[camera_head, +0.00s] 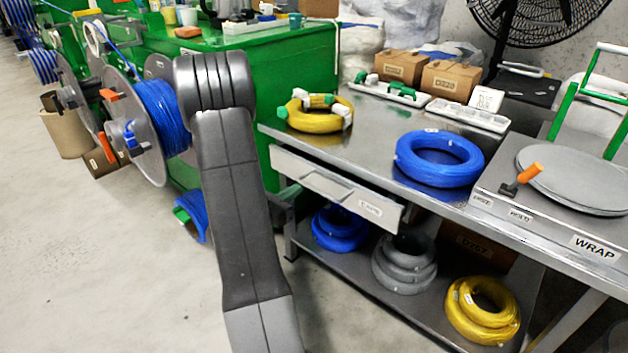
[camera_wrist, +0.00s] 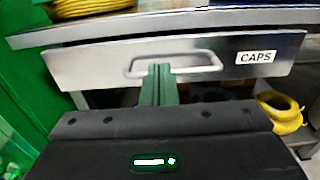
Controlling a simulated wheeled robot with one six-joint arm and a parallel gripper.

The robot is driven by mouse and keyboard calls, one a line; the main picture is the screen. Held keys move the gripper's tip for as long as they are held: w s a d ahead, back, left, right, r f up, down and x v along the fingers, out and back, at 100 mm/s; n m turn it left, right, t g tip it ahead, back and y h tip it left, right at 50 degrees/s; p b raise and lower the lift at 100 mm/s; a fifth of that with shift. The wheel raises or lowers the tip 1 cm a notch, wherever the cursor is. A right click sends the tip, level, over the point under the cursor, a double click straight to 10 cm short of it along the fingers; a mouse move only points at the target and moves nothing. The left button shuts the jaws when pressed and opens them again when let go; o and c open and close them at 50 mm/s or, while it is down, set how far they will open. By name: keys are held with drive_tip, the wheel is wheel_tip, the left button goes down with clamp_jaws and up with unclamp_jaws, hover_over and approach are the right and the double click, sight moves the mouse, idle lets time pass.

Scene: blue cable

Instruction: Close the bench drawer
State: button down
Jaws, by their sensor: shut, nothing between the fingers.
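The bench drawer (camera_head: 338,190) has a pale metal front under the steel bench top. Its front stands out a little from the bench, with a dark gap at its right end. In the wrist view, the drawer front (camera_wrist: 100,64) fills the upper part, with a bar handle (camera_wrist: 205,70) in its middle and a CAPS label at right. My gripper (camera_wrist: 160,72) is shut and empty, its green fingertips in front of the handle's left half. I cannot tell whether they touch it. In the head view my arm hides the gripper.
The bench top (camera_head: 370,125) holds a yellow coil (camera_head: 318,118) and a blue coil (camera_head: 440,158). The lower shelf (camera_head: 330,268) carries blue, grey and yellow coils. A green cabinet (camera_head: 290,70) and blue cable reel (camera_head: 160,115) stand left. Floor in front is clear.

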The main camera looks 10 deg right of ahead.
sight(321, 171)
drive_tip(key=b+x, duration=0.1)
drive_tip(key=x, duration=0.7)
drive_tip(key=shift+w+d+b, duration=0.1)
drive_tip(key=shift+d+b, duration=0.1)
drive_tip(key=shift+b, duration=0.1)
drive_tip(key=shift+w+d, duration=0.1)
drive_tip(key=shift+d, duration=0.05)
drive_tip(key=b+x, duration=0.1)
drive_tip(key=x, duration=0.3)
drive_tip(key=shift+w+d+f, duration=0.1)
drive_tip(key=shift+w+d, duration=0.05)
drive_tip(key=shift+r, duration=0.3)
